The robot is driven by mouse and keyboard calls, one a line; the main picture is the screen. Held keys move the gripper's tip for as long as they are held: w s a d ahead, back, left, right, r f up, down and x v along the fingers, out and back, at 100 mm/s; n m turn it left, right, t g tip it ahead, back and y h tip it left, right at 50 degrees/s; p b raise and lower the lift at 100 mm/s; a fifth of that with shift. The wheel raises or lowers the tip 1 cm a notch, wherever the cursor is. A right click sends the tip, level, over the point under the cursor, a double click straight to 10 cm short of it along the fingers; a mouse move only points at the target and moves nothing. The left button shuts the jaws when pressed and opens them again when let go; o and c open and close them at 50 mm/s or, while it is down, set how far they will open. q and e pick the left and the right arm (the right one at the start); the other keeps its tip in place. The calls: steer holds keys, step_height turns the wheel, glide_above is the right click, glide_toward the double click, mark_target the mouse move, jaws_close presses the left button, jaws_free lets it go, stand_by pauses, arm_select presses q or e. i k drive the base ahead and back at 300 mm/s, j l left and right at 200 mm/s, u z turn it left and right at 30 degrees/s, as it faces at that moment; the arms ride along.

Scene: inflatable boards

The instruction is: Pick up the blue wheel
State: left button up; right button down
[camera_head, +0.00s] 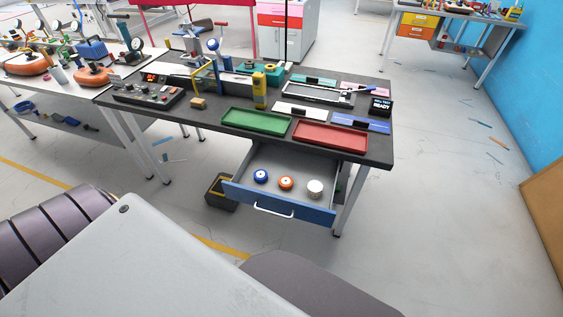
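The blue wheel (261,176) is a small round piece with a white centre. It lies in the open drawer (305,208) under the dark workbench, at the left of the drawer. An orange wheel (286,183) lies to its right, and a white round piece (315,188) lies farther right. The three stand apart from each other. Neither of my grippers shows in the head view, so nothing is seen near the wheel.
The workbench (215,111) carries a green tray (256,122), a red tray (330,136) and a control box (148,92). A black bin (221,193) stands on the floor left of the drawer. Open floor lies to the right.

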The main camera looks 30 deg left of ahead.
mark_target(260, 175)
steer(key=j+u, duration=0.2)
steer(key=u, duration=0.75)
